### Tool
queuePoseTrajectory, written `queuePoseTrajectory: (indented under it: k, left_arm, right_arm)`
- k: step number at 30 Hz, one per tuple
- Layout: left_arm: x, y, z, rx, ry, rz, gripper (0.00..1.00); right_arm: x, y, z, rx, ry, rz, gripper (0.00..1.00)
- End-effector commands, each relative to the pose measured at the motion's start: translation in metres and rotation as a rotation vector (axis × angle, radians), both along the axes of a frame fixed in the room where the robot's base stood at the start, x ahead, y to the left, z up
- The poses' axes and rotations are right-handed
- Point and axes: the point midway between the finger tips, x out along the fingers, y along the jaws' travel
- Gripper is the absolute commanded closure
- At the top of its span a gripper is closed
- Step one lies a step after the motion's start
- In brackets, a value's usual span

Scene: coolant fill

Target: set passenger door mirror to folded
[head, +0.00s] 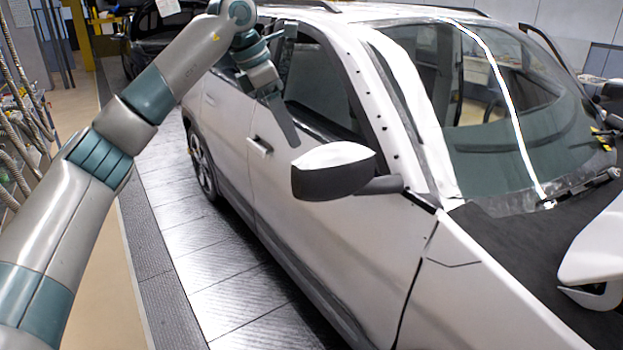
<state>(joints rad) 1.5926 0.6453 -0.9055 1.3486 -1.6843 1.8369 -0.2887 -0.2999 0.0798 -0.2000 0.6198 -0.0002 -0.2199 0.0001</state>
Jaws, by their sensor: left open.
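The passenger door mirror (334,171) has a white top and a dark lower shell. It sticks out from the front door of the white car (330,235) on a short dark arm, so it stands unfolded. My left gripper (284,85) is open and empty beside the front side window, behind and above the mirror. One long finger points down toward the mirror, with a visible gap between them. The mirror's glass side faces away and is hidden. My right gripper is not in view.
The door handle (260,145) lies below my left gripper. The windshield (515,110) and dark hood area (540,250) are on the right. The tiled floor (225,270) beside the car is clear. Hoses and a rack (18,130) stand at the far left.

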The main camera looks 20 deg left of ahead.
Motion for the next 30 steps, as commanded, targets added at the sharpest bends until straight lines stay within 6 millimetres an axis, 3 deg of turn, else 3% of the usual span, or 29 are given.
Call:
queuePoseTrajectory:
  k: [24, 30]
  left_arm:
    - [0.037, -0.037, -0.122, -0.001, 0.003, -0.001, 0.37]
    - [0.044, -0.042, -0.142, -0.002, 0.001, -0.001, 0.37]
  right_arm:
    - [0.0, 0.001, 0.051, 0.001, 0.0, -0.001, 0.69]
    - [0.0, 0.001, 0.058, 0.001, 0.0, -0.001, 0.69]
